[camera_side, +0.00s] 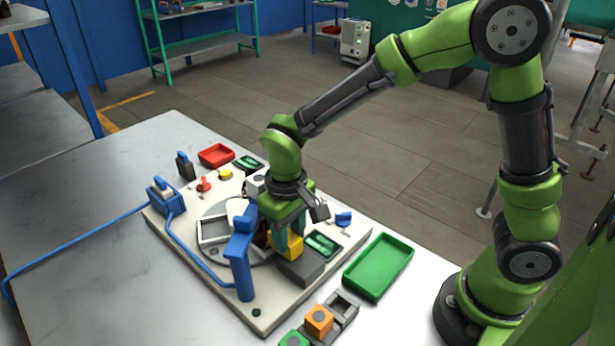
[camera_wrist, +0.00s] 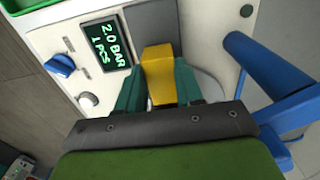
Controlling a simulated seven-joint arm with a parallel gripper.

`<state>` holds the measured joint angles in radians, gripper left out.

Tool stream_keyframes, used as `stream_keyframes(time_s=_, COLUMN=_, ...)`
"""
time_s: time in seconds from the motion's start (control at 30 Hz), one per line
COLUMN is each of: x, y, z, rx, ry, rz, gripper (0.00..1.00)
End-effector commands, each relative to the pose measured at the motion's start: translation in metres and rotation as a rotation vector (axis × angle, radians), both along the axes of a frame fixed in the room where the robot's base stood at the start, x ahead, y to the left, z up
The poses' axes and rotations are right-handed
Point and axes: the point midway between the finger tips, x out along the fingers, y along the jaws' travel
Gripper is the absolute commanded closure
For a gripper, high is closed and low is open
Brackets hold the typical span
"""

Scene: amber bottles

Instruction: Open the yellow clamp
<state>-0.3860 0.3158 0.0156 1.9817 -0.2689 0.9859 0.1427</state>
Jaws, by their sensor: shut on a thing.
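The yellow clamp (camera_wrist: 158,72) shows in the wrist view as a yellow block standing against a dark grey base. In the side view my gripper (camera_side: 286,232) points down over the white board, with the fingers at the clamp. The amber bottles cannot be made out clearly; a small brown shape beside the fingers is mostly hidden.
A blue post (camera_side: 241,262) stands close left of my gripper; its blue arm also shows in the wrist view (camera_wrist: 272,72). A lit display (camera_wrist: 107,44) reads "2.0 BAR 1 PCS", beside a blue knob (camera_wrist: 61,65). A green tray (camera_side: 379,267) lies to the right.

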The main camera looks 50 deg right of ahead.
Motion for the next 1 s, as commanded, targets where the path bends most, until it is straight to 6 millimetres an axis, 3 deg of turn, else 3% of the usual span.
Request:
stream_keyframes(time_s=0.33, x=-0.032, y=0.0, z=0.001, rx=0.001, ry=-0.002, rz=0.0, gripper=1.0)
stream_keyframes(time_s=0.63, x=-0.036, y=0.0, z=0.001, rx=0.0, ry=0.004, rz=-0.001, gripper=1.0)
stream_keyframes(time_s=0.67, x=-0.036, y=0.0, z=0.001, rx=0.0, ry=0.004, rz=-0.001, gripper=0.6)
stream_keyframes(time_s=0.7, x=-0.036, y=0.0, z=0.001, rx=0.0, ry=0.004, rz=-0.001, gripper=0.53)
stream_keyframes(time_s=0.8, x=-0.035, y=0.0, z=0.001, rx=0.0, ry=0.003, rz=0.0, gripper=0.38)
stream_keyframes(time_s=1.0, x=-0.034, y=0.0, z=0.0, rx=0.0, ry=0.001, rz=0.0, gripper=0.38)
